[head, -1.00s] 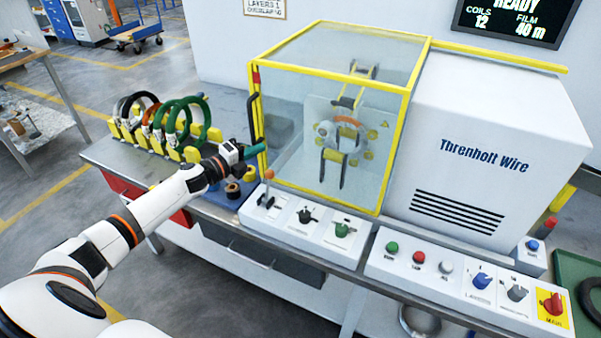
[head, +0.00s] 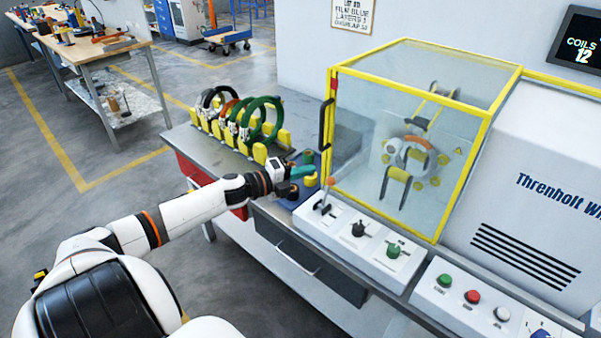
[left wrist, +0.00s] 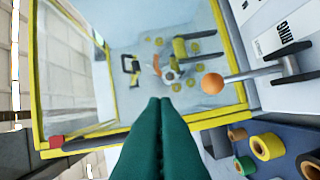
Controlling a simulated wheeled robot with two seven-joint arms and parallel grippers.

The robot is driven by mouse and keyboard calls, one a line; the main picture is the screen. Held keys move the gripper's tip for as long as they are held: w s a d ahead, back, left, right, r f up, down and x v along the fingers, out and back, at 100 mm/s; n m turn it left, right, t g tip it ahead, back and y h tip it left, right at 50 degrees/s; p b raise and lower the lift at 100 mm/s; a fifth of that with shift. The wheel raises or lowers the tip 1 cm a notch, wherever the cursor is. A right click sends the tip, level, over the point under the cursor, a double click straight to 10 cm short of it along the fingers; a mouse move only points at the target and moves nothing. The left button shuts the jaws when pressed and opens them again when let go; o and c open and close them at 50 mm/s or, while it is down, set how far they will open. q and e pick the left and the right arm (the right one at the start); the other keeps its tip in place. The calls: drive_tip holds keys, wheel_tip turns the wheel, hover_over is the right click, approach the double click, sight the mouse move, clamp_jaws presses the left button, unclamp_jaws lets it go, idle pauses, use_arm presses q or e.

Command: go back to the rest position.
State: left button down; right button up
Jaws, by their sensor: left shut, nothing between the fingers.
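My left gripper (head: 302,172) has green fingers that are shut with nothing between them. In the head view it is left of the wrapping machine's glass guard (head: 410,140), over the bench by the film rolls, and looks apart from the guard's black handle (head: 326,124). In the left wrist view the shut green fingers (left wrist: 161,110) point towards the yellow-framed guard (left wrist: 240,95). The guard looks closed, with a ring mechanism (head: 412,155) inside. The lever with an orange knob (left wrist: 212,83) stands just right of the fingers there. My right gripper is in neither view.
A rack of several coils (head: 240,122) stands on the bench behind my left gripper. Film rolls (left wrist: 265,143) sit on a blue tray beside the lever. Panels with a green knob (head: 393,250) and push buttons (head: 472,297) line the front. Open floor (head: 110,200) lies left.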

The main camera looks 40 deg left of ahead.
use_arm(q)
drive_tip(key=s+d+f+n+g+y, duration=0.4)
drive_tip(key=s+d+f+n+y, duration=0.3)
drive_tip(key=s+d+f+n, duration=0.45)
drive_tip(key=s+d+f+n+g+h, duration=0.2)
drive_tip(key=s+d+n+g, duration=0.75)
drive_tip(key=s+d, duration=0.6)
wheel_tip(320, 180, down, 24)
drive_tip(key=s+a, duration=0.1)
drive_tip(key=s, duration=0.1)
drive_tip(key=s+a+f+g, duration=0.2)
drive_tip(key=s+a+f, duration=0.1)
drive_tip(key=s+f, duration=1.4)
drive_tip(key=shift+s+a+f, duration=0.2)
drive_tip(key=shift+f, duration=0.3)
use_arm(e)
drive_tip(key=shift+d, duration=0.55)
